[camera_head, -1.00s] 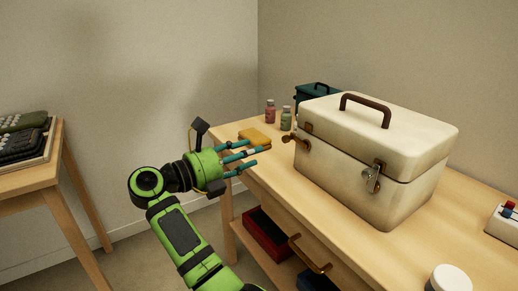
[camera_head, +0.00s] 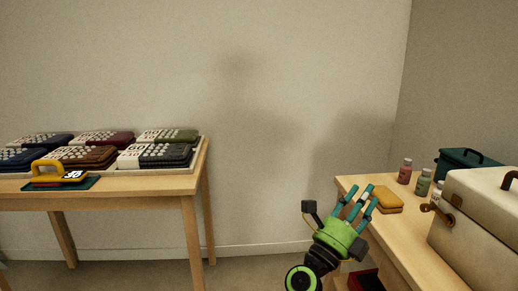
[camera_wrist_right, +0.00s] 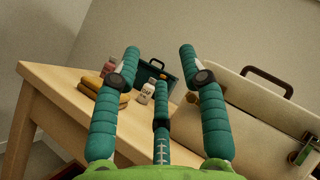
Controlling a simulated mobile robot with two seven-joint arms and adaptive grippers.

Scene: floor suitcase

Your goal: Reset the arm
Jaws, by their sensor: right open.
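My right gripper (camera_head: 359,203) is green with teal fingers, and it is open and empty in the head view. It is raised beside the left end of the right-hand table, with its fingers pointing up. In the right wrist view its fingers (camera_wrist_right: 160,75) are spread apart with nothing between them. My left gripper is not in view.
A cream case (camera_head: 480,225) stands on the right table (camera_head: 410,247), near a yellow stack (camera_head: 387,199), small bottles (camera_head: 422,184) and a teal box (camera_head: 462,162). Floor between the tables is clear.

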